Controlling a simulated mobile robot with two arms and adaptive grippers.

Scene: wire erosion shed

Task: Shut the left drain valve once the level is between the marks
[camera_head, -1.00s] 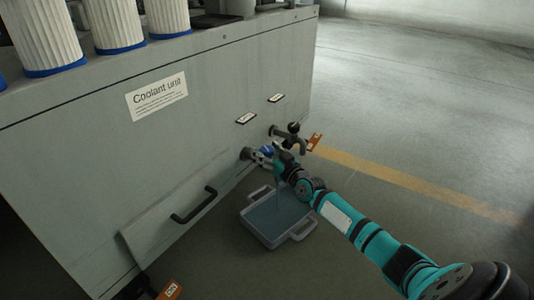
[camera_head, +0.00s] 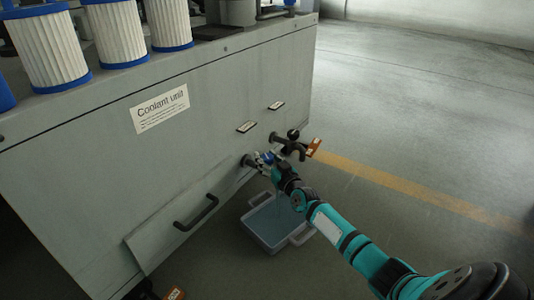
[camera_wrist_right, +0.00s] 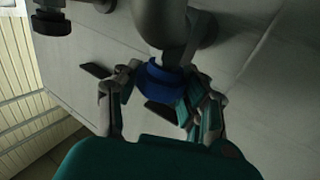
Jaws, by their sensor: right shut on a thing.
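The left drain valve (camera_head: 247,161) sticks out low on the front of the grey coolant unit. Its blue handle (camera_wrist_right: 163,80) is between the fingers of my right gripper (camera_head: 267,160) in the wrist view (camera_wrist_right: 162,98). My right gripper is shut on that handle. The head view shows only a little blue there, and the handle's exact angle is hard to tell. A grey tray (camera_head: 256,232) with liquid in it stands on the floor below, partly behind my right arm. I cannot make out a level gauge or marks. My left gripper is out of view.
A second valve (camera_head: 293,145) with a dark handle and an orange tag (camera_head: 314,147) sits close to the right. A drawer with a black handle (camera_head: 196,212) is at lower left. White filters (camera_head: 118,33) stand on top. Open floor lies to the right.

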